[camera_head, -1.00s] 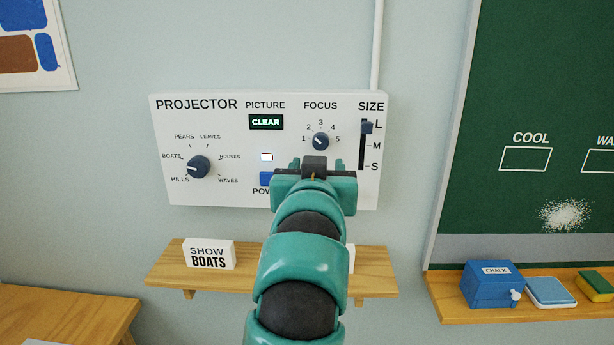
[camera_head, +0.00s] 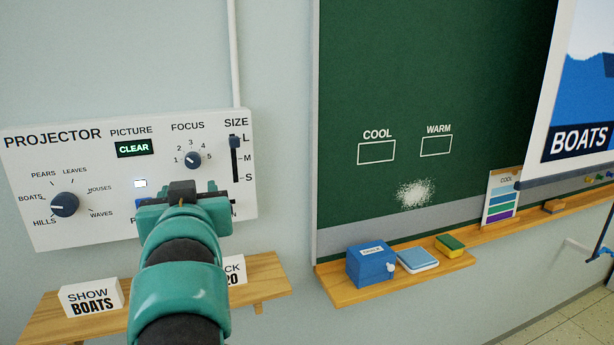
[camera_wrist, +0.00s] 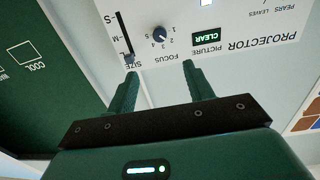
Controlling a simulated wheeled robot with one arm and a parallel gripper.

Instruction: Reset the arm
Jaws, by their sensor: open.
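My gripper (camera_head: 183,196) is in front of the lower part of the white projector panel (camera_head: 105,215) on the wall and hides part of it. In the wrist view my gripper (camera_wrist: 160,72) has its two green fingers apart with nothing between them. The panel shows upside down there (camera_wrist: 235,62). The picture display (camera_head: 133,148) reads CLEAR. The picture dial (camera_head: 65,204) points toward BOATS. The focus knob (camera_head: 193,160) and the size slider (camera_head: 234,142), at the top near L, are uncovered.
A wooden shelf (camera_head: 262,272) below the panel holds a SHOW BOATS card (camera_head: 91,298) and a partly hidden card. A green chalkboard (camera_head: 430,80) is to the right. Its ledge (camera_head: 350,294) holds a blue chalk box (camera_head: 370,266), a blue-and-white block and a sponge. A BOATS screen (camera_head: 580,100) hangs far right.

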